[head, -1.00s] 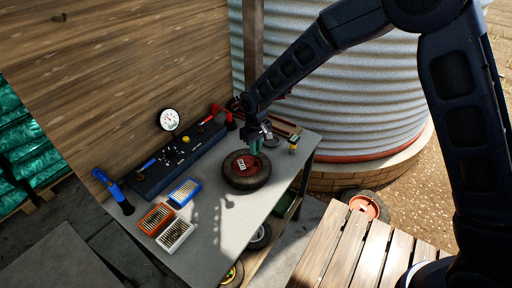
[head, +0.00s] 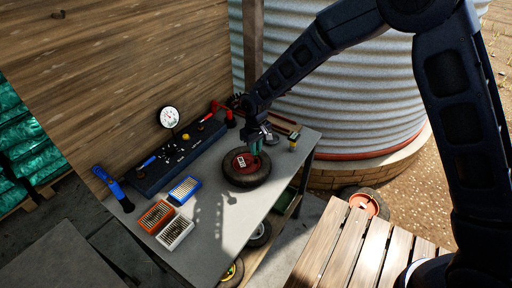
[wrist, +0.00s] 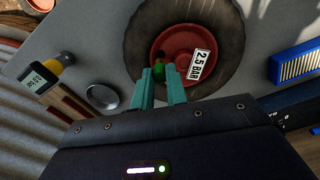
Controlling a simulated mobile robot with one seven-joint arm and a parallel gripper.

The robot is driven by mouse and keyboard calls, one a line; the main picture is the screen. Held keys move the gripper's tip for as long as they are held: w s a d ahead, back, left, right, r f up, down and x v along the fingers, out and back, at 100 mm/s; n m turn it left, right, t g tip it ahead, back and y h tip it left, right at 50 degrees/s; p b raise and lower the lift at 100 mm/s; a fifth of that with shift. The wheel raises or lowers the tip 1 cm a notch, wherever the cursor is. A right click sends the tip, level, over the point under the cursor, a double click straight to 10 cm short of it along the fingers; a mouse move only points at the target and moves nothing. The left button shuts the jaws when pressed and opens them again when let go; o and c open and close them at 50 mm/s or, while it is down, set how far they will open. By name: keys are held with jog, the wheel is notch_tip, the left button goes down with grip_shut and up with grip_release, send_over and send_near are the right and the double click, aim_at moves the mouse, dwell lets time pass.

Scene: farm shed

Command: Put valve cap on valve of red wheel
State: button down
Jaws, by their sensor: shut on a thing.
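The red wheel (head: 238,176) lies flat on the grey bench, a dark tyre around a red hub. In the wrist view its red hub (wrist: 178,40) carries a white "2.5 BAR" label. My gripper (wrist: 164,79) has teal fingers over the near part of the hub. It is shut on a small green valve cap (wrist: 158,72) at the fingertips. A small dark spot on the hub just beyond the cap may be the valve; I cannot tell whether the cap touches it. In the head view my gripper (head: 256,148) hides the cap.
On the grey bench (head: 213,240) stand blue (head: 184,190), orange (head: 155,215) and white (head: 175,233) boxes. A dark tool tray (head: 180,155) and a gauge (head: 169,117) are at the back.

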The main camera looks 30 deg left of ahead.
jog(key=shift+f, duration=0.5)
dwell(0.9)
jog(key=c, duration=0.8)
grip_release()
jog(key=shift+o, duration=0.2)
jog(key=shift+r, duration=4)
